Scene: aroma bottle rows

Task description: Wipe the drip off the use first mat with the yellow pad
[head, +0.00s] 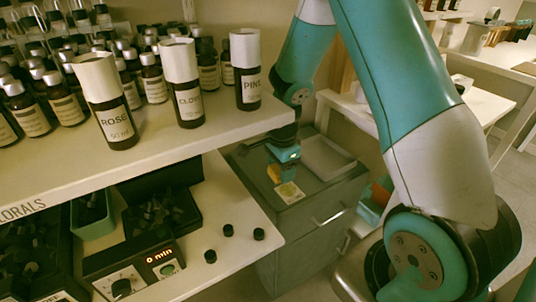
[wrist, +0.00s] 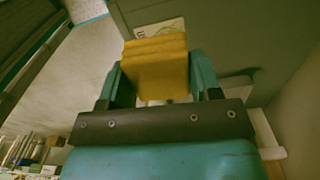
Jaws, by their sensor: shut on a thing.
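My gripper (head: 281,166) is shut on the yellow pad (head: 273,174). The pad also shows in the wrist view (wrist: 155,75), held between the two teal fingers. A small pale mat (head: 289,193) with a greenish-yellow print lies on top of a grey cabinet (head: 318,192), just in front of the pad in the head view. In the wrist view part of the mat (wrist: 160,30) shows beyond the pad, its lettering cut off. I cannot tell whether the pad touches the mat. No drip can be made out on it.
A shelf on the left holds large bottles labelled ROSE (head: 112,122), CLOVE (head: 186,103) and PINE (head: 249,87), with several small bottles behind. Below, black caps (head: 228,230) and a timer box (head: 140,268) sit on a counter. A light grey tray (head: 325,157) lies at the cabinet's back.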

